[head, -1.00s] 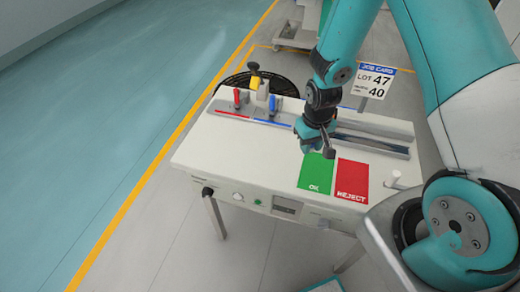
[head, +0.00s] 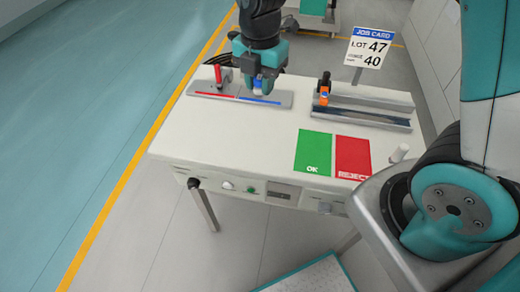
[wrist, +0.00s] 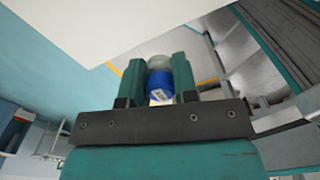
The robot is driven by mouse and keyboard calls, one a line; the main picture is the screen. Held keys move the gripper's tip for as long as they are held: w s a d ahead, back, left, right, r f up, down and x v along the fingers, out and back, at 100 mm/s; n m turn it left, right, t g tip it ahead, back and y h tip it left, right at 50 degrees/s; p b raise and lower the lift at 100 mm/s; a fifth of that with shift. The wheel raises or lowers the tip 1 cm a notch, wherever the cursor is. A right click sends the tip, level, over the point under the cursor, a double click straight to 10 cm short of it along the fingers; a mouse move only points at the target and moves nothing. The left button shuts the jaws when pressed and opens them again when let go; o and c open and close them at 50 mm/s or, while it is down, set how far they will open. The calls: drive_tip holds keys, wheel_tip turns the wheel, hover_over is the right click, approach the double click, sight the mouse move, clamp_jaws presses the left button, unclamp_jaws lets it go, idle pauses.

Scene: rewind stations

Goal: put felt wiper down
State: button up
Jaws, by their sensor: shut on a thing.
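My gripper (head: 260,84) is over the grey rack (head: 282,99) at the back left of the white table. It is shut on a small blue piece with a pale end (head: 258,87), which fits the felt wiper. In the wrist view the blue piece (wrist: 160,84) sits between the two green fingers, with a grey-white end beyond it. The piece is above the blue-marked part of the rack. I cannot tell whether it touches the rack.
A red-handled tool (head: 218,76) stands at the red-marked left part of the rack. An orange and black piece (head: 324,92) is at the metal rail (head: 370,117) to the right. Green OK (head: 314,148) and red REJECT (head: 353,155) areas are bare. The front left tabletop is clear.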

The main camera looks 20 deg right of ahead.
sight(260, 148)
drive_tip(key=shift+s+f, duration=0.1)
drive_tip(key=shift+f, duration=0.3)
wheel_tip(260, 148, down, 19)
drive_tip(key=shift+p, duration=0.6)
drive_tip(key=shift+f, duration=0.1)
drive_tip(key=o, duration=0.8)
drive_tip(key=shift+o, duration=0.2)
